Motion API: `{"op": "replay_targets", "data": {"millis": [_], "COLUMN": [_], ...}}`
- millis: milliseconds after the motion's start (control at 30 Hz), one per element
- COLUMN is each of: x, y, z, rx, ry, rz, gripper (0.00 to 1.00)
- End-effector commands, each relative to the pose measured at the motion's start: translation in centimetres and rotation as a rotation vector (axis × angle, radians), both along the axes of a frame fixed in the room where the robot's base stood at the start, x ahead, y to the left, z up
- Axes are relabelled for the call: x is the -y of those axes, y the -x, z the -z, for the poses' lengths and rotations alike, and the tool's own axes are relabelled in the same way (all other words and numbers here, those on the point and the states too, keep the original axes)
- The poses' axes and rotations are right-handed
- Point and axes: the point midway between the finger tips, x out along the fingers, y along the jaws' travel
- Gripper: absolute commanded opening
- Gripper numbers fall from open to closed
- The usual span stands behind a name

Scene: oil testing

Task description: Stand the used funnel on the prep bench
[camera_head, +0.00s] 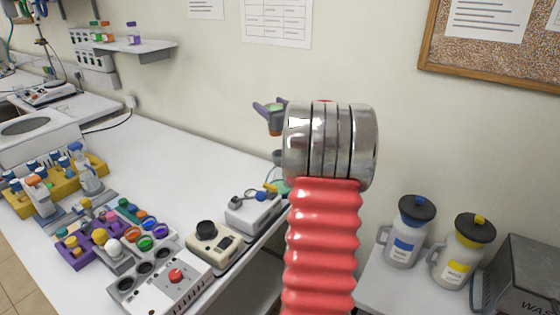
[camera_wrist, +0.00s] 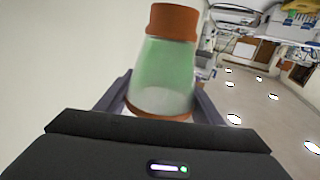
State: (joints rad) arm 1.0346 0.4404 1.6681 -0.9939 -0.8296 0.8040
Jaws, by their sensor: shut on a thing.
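My gripper (camera_head: 268,112) is up in front of the wall, above the far right end of the white bench (camera_head: 150,150). Its purple-grey fingers are shut on a tapered green vessel (camera_wrist: 164,68), see-through, with orange-brown bands at both ends. In the head view the vessel (camera_head: 276,124) is small and partly hidden by my arm; I cannot tell if it is the funnel. A pale green thing (camera_head: 282,187) shows beside my arm lower down, mostly hidden.
A grey device (camera_head: 252,212), a beige device (camera_head: 213,243) and a control box with a red knob (camera_head: 165,285) line the bench front. Purple and yellow racks stand left. Two jugs (camera_head: 404,245) stand on a right-hand table. The bench's back middle is clear.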

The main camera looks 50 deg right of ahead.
Motion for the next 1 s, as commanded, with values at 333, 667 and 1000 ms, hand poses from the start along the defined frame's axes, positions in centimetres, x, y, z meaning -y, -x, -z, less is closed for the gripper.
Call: {"op": "replay_targets", "data": {"millis": [333, 667, 1000], "x": [1.3, 1.3, 1.2], "y": [1.3, 1.2, 1.2], "z": [0.0, 2.4, 5.1], "rx": [0.0, -0.001, 0.001], "ry": [0.0, -0.003, 0.0], "rz": [0.012, 0.011, 0.012], "gripper": [0.38, 0.38, 0.38]}}
